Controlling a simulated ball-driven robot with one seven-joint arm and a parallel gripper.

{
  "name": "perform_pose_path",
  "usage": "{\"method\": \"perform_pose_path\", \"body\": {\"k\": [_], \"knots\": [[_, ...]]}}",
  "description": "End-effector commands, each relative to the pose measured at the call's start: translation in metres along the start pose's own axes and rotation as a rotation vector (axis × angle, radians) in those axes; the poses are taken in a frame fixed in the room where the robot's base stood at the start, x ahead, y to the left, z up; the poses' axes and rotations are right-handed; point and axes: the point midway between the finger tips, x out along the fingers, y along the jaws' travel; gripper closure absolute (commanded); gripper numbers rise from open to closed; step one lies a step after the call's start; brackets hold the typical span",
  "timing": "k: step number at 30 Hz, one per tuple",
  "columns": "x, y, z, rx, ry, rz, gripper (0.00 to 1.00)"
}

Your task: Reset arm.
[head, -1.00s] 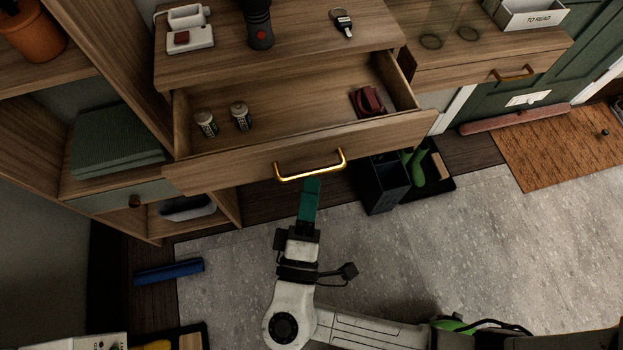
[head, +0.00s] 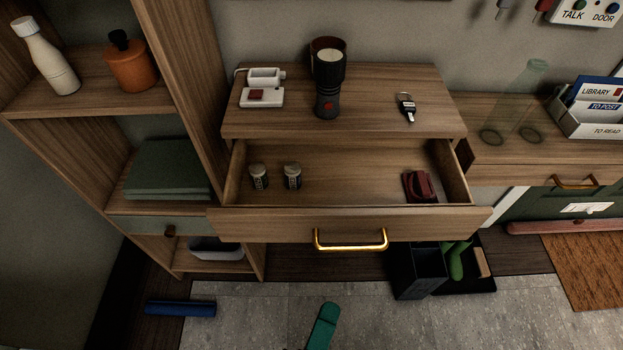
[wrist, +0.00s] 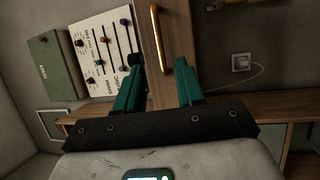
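My gripper (wrist: 158,82) shows in the wrist view with its two green fingers spread apart and nothing between their tips. In the head view only its green end (head: 322,326) shows, at the bottom edge over the floor, below and apart from the drawer handle. The brass handle (head: 350,246) is on the front of the pulled-out drawer (head: 275,224). In the wrist view the handle (wrist: 158,38) appears beyond the fingers. The rest of my arm is out of the head view.
A flashlight (head: 328,80) and a key (head: 406,108) are on the cabinet top. A black bin (head: 418,272) stands below right, a blue roll-like object (head: 180,308) lies at left. Grey floor around my gripper is clear.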

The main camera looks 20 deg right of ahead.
Motion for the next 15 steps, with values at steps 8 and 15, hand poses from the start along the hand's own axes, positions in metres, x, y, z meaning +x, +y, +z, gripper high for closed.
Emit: {"method": "perform_pose_path", "body": {"k": [8, 15], "knots": [[0.011, -0.002, 0.006, -0.004, -0.037, -0.035, 0.62], [0.082, -0.033, 0.074, -0.007, -0.349, -0.386, 0.62]]}}
